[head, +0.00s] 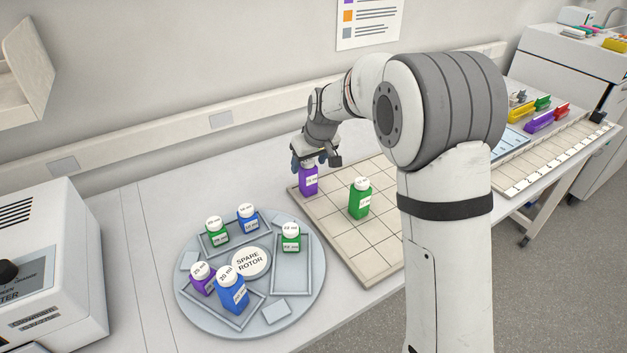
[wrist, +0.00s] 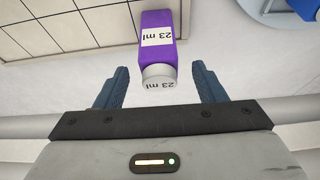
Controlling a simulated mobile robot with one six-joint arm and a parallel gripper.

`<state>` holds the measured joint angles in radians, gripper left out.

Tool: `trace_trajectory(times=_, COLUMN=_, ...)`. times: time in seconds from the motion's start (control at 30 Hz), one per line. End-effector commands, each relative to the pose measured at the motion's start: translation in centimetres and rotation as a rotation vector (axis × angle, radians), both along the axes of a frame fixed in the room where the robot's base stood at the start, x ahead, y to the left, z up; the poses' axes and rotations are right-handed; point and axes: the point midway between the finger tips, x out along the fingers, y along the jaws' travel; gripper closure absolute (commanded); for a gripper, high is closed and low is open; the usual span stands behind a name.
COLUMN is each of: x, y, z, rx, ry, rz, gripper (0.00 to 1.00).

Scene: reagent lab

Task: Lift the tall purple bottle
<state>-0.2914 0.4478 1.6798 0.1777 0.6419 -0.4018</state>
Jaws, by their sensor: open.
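A purple bottle (head: 308,181) with a white label stands upright at the left corner of the gridded mat (head: 378,235). In the wrist view the purple bottle (wrist: 161,37) has a white cap and a label reading 23 ml. My gripper (head: 314,162) is over the top of this bottle and hides its cap in the head view. In the wrist view my gripper (wrist: 160,72) is open, with the cap between its fingertips and a gap on each side. Another purple bottle (head: 204,282) stands on the spare rotor, partly hidden by a blue bottle.
A green bottle (head: 359,201) stands on the mat, right of the purple one. The round spare rotor (head: 300,312) holds several green, blue and purple bottles. A white machine (head: 50,265) stands at the left. The wall rail (head: 150,134) runs behind the bench.

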Motion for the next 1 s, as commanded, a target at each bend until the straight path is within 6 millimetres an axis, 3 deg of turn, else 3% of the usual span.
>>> trace_trajectory(times=0.2, x=0.9, y=0.4, z=-2.8, rx=-0.001, ry=0.003, rz=0.001, gripper=0.36)
trace_trajectory(times=0.5, x=1.1, y=0.6, z=-3.4, rx=0.0, ry=0.0, rz=0.001, gripper=0.36)
trace_trajectory(times=1.0, x=1.1, y=0.6, z=-3.3, rx=-0.001, ry=0.0, rz=0.002, gripper=0.76)
